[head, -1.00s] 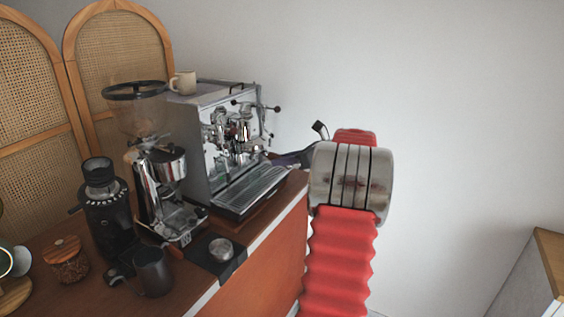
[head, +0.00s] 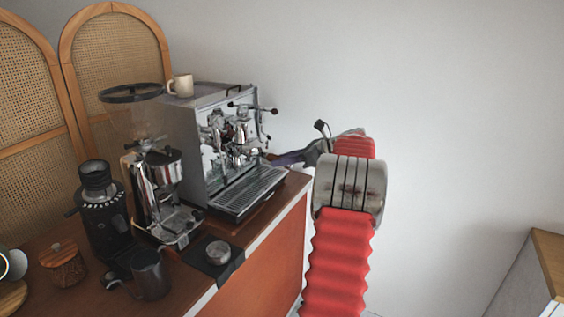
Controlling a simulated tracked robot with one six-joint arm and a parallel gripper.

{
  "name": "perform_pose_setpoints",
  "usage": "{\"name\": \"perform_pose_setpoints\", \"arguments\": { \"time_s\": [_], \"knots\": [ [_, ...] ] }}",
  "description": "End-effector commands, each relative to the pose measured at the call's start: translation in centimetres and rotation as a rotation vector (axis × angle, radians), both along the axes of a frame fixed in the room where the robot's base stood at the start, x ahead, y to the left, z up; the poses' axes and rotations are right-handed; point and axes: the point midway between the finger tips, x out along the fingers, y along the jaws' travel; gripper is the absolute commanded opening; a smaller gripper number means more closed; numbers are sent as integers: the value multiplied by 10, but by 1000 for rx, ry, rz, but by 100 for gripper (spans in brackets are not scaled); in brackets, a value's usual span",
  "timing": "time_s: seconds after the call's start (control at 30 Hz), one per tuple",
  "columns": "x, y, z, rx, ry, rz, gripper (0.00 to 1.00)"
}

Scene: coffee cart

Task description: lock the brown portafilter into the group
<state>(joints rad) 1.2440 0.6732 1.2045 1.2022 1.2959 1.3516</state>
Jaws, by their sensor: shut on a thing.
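The espresso machine (head: 178,150) stands on the counter, its chrome group (head: 243,132) on the front, facing right. My gripper (head: 284,159) reaches in from the right at the machine's front, above the drip tray (head: 250,192). It is shut on the brown portafilter, whose brown handle (head: 271,157) shows just at the fingertips. The portafilter's basket is small and lost among the chrome parts, so I cannot tell whether it touches the group or sits in it.
A grinder with a hopper (head: 132,112) stands left of the machine. A black grinder (head: 103,220), a dark pitcher (head: 150,275) and a tamper (head: 218,252) on a black mat are in front. A cup (head: 181,86) sits on the machine. Right of the counter is open.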

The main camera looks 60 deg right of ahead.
Motion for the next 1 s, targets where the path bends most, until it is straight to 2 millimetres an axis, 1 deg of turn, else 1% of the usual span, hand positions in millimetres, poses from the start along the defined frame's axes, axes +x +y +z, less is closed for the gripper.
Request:
{"name": "perform_pose_setpoints", "arguments": {
  "time_s": [0.27,0.3,0.57,0.87,1.0],
  "knots": [
    [0,-1,2,-2,-2,5,0],
    [0,-1,2,-2,-2,5,27],
    [0,-1,1,-1,-1,5,45],
    [-1,-1,-1,1,2,5,46],
    [-8,-3,3,-1,1,3,46]
  ]
}}
